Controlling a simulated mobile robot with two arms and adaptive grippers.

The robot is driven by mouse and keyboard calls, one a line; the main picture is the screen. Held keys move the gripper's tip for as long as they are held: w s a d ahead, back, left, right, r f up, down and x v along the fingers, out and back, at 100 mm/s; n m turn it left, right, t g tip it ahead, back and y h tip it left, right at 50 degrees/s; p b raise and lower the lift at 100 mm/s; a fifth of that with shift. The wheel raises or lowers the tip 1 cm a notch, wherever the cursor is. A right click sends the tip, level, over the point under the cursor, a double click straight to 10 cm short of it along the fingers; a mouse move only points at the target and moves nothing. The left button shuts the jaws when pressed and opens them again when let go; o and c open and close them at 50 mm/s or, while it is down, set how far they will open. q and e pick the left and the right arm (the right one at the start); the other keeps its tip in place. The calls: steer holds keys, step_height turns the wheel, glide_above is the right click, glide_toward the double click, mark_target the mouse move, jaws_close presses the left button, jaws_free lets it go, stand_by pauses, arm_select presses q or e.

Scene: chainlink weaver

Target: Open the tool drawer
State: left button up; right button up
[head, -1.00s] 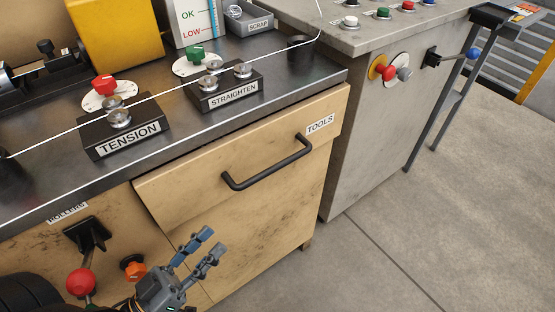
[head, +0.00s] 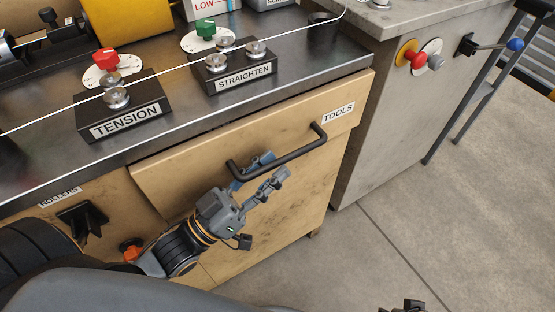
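The tool drawer (head: 190,177) has a tan front with a "TOOLS" label (head: 338,112) and a black bar handle (head: 295,153). It looks shut under the worktop. My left gripper (head: 266,172) is at the left part of the handle, its two grey-blue fingers apart. The upper finger overlaps the handle bar and the lower finger lies just below it. I cannot tell whether either touches the bar. At the bottom right edge, a small dark piece (head: 405,307) looks like the tip of my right gripper, mostly out of frame.
The worktop above carries the "TENSION" block (head: 123,121) and "STRAIGHTEN" block (head: 243,85), with a wire running over them. An orange knob (head: 131,248) and black bracket (head: 82,217) are left of the drawer. A grey cabinet (head: 385,115) stands right; the floor before it is clear.

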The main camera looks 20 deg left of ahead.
arm_select(q)
steer(key=shift+x, duration=1.15)
jaws_close()
